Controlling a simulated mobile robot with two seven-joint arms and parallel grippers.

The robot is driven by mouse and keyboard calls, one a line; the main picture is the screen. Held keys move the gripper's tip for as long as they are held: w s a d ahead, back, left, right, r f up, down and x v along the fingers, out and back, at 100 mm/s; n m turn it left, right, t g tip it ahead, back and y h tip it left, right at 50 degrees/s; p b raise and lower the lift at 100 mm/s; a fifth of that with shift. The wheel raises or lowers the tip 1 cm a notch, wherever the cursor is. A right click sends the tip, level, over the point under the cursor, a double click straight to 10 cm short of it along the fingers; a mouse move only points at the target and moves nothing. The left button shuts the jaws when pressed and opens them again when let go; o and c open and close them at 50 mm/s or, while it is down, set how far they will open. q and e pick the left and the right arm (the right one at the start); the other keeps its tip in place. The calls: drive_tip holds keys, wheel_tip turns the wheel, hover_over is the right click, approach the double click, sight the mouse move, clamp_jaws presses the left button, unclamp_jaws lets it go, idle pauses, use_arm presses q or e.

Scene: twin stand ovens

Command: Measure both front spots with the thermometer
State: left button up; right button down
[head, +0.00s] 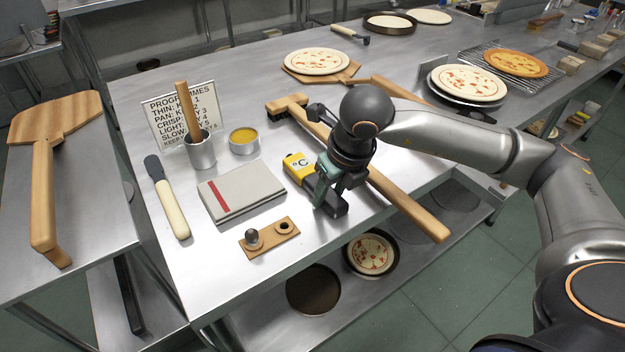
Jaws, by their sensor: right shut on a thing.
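The thermometer (299,167) is a yellow and dark handheld device marked °C, near the middle of the steel table. My right gripper (327,185) reaches down over it from the right and is shut on its body, hiding its middle. Its yellow end shows to the left of the fingers and a dark end shows below them. I cannot tell whether it still touches the tabletop. My left gripper is not in view. No oven and no front spots show in this view.
A long-handled brush (413,208) lies right beside and under my right arm. A grey book (241,191), a small wooden board with knobs (268,238), a spatula (167,200), a steel cup (200,152) and a yellow-filled bowl (244,141) stand left. Pizzas (317,61) lie behind.

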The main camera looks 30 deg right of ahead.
wheel_tip(320, 180, up, 4)
drive_tip(key=p, duration=0.2)
drive_tip(key=shift+p, duration=0.35)
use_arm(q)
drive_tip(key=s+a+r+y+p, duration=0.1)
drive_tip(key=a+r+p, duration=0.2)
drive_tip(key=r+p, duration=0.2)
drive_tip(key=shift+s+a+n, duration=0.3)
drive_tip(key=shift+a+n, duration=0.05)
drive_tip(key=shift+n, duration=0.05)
use_arm(e)
wheel_tip(320, 180, up, 8)
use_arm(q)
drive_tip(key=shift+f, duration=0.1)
